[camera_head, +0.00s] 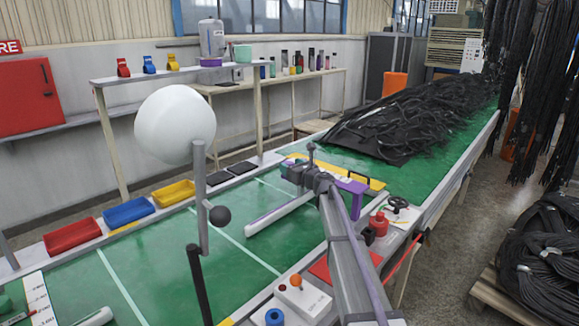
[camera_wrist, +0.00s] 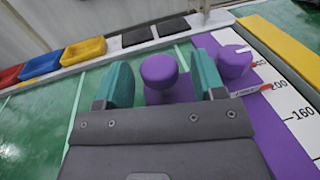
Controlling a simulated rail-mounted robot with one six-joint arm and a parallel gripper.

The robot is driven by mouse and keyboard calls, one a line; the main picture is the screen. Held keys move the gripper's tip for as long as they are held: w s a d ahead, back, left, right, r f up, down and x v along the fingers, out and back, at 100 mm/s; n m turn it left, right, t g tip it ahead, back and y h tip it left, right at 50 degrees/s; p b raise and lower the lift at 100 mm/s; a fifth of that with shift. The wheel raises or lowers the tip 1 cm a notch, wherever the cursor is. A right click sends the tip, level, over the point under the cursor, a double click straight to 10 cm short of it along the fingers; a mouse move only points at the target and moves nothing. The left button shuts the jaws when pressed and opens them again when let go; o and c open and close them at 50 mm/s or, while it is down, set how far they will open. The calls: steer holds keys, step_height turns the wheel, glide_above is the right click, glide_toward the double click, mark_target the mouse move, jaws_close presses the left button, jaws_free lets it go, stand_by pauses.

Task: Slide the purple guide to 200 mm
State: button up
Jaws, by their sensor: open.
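The purple guide has a round purple knob (camera_wrist: 160,74) standing between the two teal fingers of my gripper (camera_wrist: 163,80) in the wrist view. A gap shows on each side of the knob, so the fingers are open and not touching it. A second purple knob (camera_wrist: 235,63) stands on the purple body to the right. A white scale (camera_wrist: 290,108) runs beside it, with 160 and 200 readable and a small red mark close to 200. In the head view a purple part (camera_head: 352,186) shows at the end of my arm; my gripper blocks some of it.
A yellow strip (camera_wrist: 285,50) lies beyond the scale. Red (camera_head: 73,235), blue (camera_head: 128,211) and yellow (camera_head: 174,193) trays line the green table's back edge. A control box with an orange knob (camera_head: 296,281) and a red valve part (camera_head: 379,222) stand near the front edge. Black hoses (camera_head: 420,115) cover the far end.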

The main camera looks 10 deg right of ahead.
steer(key=v, duration=0.9)
steer(key=shift+s, duration=0.25)
steer(key=s+a+n+g+p, duration=0.5)
steer(key=s+a+n, duration=0.1)
steer(key=s+n, duration=0.35)
steer(key=s+a+n+g+p, duration=0.5)
steer(key=s+a+n, duration=0.2)
steer(key=s+n, duration=0.3)
steer(key=s+d+n+g+h+p, duration=0.2)
steer(key=s+n, duration=0.4)
steer(key=s, duration=0.4)
steer(key=s+d+f+n+g+h+p, duration=0.1)
steer(key=s+d+n+g+h+p, duration=0.1)
steer(key=s, duration=0.9)
steer(key=n+g+h+p, duration=0.1)
steer(key=n+g+h, duration=0.1)
steer(key=n+h, duration=0.1)
steer(key=shift+s+d+f+n+p, duration=0.25)
steer(key=shift+s+n+p, duration=0.1)
